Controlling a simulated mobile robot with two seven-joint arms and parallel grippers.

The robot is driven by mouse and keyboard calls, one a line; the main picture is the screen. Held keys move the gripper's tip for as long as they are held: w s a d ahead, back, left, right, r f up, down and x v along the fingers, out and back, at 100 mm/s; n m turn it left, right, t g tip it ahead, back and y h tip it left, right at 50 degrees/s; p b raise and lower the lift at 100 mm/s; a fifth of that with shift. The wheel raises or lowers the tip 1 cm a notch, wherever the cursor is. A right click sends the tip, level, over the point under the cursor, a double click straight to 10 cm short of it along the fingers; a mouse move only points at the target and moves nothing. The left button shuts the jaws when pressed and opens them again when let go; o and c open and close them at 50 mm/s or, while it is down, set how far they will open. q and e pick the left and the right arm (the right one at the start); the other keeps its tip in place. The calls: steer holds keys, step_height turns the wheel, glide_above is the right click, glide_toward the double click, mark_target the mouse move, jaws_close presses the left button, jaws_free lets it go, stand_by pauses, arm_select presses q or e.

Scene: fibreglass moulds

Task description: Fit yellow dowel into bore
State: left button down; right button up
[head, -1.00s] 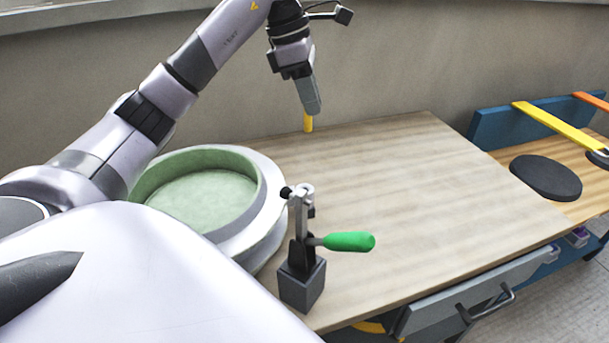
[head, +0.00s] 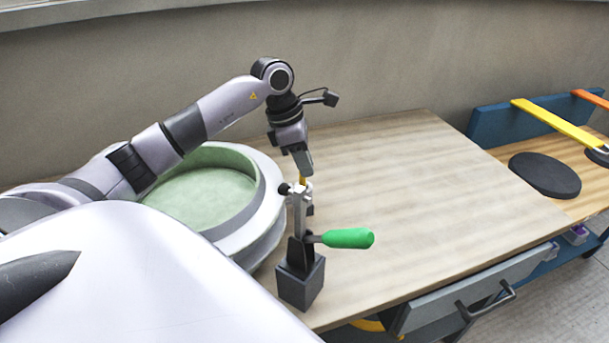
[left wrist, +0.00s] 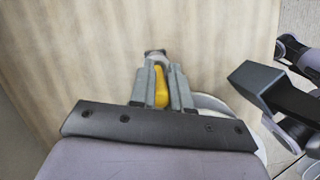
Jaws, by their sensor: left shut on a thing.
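My left gripper (head: 303,163) is shut on the yellow dowel (head: 303,181) and points down beside the green round mould. Only a short piece of the dowel shows below the fingers, just behind the top of the toggle clamp (head: 299,215). In the left wrist view the dowel (left wrist: 161,88) lies between the two grey fingers (left wrist: 160,92). The bore does not show clearly in either view, and the clamp hides the dowel's lower end. I cannot tell whether the dowel touches anything below.
The mould (head: 262,218) has a pale flange and stands at the left of the wooden table (head: 430,200). The clamp's green handle (head: 348,239) sticks out to the right. The table's middle and right are clear. A black disc (head: 545,175) lies on a bench farther right.

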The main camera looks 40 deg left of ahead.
mark_target(303, 183)
arm_select(q)
step_height(303, 183, down, 4)
steer(key=shift+r, duration=0.15)
steer(key=shift+s, duration=0.1)
steer(key=shift+s+d+f+b, duration=0.1)
steer(key=shift+s+f+b, duration=0.1)
steer(key=shift+f+b, duration=0.5)
steer(key=c, duration=1.1)
jaws_free()
steer(key=shift+f, duration=0.2)
steer(key=shift+w+r+p, duration=0.15)
steer(key=shift+r+p, duration=0.25)
steer(key=shift+p, duration=0.3)
steer(key=v, duration=1.2)
steer(key=shift+r, duration=0.35)
steer(key=shift+w, duration=0.15)
